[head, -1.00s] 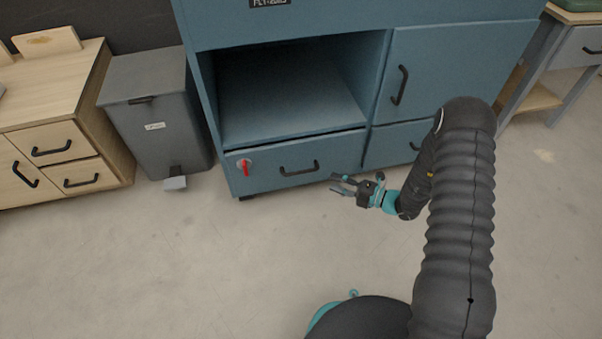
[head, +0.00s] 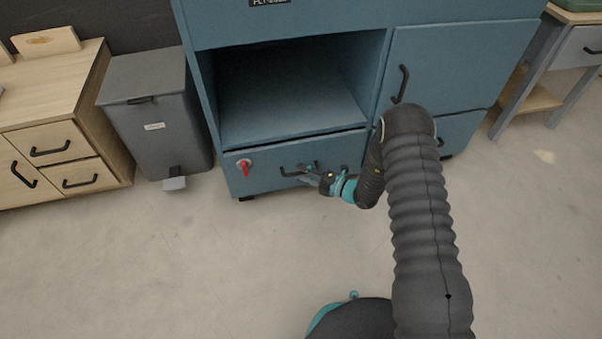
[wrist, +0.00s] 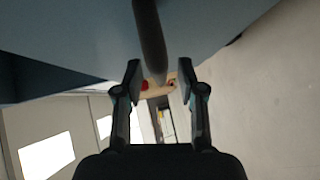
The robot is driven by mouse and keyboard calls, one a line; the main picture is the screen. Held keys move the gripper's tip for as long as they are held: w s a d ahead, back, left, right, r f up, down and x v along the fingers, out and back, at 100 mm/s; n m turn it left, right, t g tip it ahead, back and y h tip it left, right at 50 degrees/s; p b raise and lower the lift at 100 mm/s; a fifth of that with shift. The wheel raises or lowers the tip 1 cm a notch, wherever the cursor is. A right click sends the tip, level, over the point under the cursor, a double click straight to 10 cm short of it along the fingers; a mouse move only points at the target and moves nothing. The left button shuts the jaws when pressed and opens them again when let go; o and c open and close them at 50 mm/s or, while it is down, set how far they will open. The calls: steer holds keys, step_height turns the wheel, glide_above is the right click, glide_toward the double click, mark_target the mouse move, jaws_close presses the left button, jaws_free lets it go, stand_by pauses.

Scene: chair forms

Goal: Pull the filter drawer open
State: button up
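The filter drawer (head: 265,182) is the wide blue front below the open bay of the blue cabinet, and it looks closed. It has a black bar handle (head: 288,172) and, to the left, a red latch (head: 245,168) on a pale round plate, hanging downward. My gripper (head: 306,172) is at the right part of the handle and partly hides it. In the wrist view the dark handle bar (wrist: 149,35) runs between the two fingers of my gripper (wrist: 158,80), which stand apart with gaps on both sides.
The blue cabinet has an open bay (head: 290,95) above the drawer and a door (head: 455,65) to its right. A grey pedal bin (head: 160,130) and a wooden drawer unit (head: 75,100) stand left. A workbench (head: 575,50) is at right. The floor (head: 200,260) in front is clear.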

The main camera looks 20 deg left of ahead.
steer(key=shift+w+a, duration=0.1)
steer(key=shift+a, duration=0.45)
jaws_close()
